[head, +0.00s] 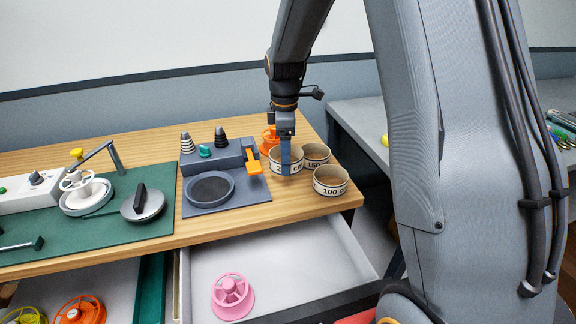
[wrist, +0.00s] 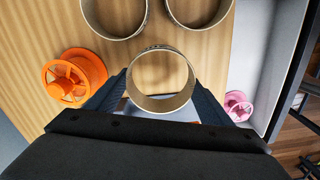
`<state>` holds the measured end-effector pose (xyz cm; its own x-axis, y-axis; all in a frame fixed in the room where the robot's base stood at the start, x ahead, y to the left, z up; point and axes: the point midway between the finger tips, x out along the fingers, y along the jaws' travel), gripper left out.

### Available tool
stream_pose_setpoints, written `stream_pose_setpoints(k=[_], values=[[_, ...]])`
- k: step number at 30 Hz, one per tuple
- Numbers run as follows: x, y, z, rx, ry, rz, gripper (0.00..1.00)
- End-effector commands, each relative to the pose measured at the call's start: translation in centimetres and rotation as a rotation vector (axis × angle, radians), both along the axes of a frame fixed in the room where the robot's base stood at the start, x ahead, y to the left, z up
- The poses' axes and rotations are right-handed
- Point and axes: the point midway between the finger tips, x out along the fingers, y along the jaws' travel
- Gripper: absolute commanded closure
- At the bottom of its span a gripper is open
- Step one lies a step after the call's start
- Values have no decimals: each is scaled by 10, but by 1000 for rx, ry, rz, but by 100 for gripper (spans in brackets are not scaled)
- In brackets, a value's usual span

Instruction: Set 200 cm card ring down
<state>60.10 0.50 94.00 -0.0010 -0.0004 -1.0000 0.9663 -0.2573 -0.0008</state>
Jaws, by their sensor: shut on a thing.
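The 200 cm card ring (head: 274,164) is a pale band with dark print, partly covered by my finger; only a "2" and a "C" show. My gripper (head: 286,158) points down and is shut on this ring. In the wrist view the ring (wrist: 160,108) sits upright between the two fingers of my gripper (wrist: 160,90), its open top facing the camera. I cannot tell whether its bottom edge touches the wooden top (head: 270,220). The 150 ring (head: 316,162) and the 100 cm ring (head: 331,190) stand on the wood to its right.
An orange spool (head: 268,140) stands behind the held ring. A grey fixture with an orange lever (head: 252,160) and a round dark dish (head: 210,188) is to the left. A pink spool (head: 232,296) lies in the open drawer (head: 300,255) below. Bare wood lies in front of the held ring.

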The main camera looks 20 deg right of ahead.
Motion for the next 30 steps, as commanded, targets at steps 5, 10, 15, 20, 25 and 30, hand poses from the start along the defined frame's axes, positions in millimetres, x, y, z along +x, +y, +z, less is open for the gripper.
stream_pose_setpoints(k=[5, 10, 15, 20, 25, 30], values=[[0, -1, -13, 0, 1, -2, 46], [-1, -1, -33, 0, 3, -2, 46], [0, -1, -48, 0, -1, -2, 46], [0, -1, -48, 0, -2, -2, 46], [0, -1, -51, 0, -1, -2, 46], [0, -1, -50, 0, -1, -2, 7]])
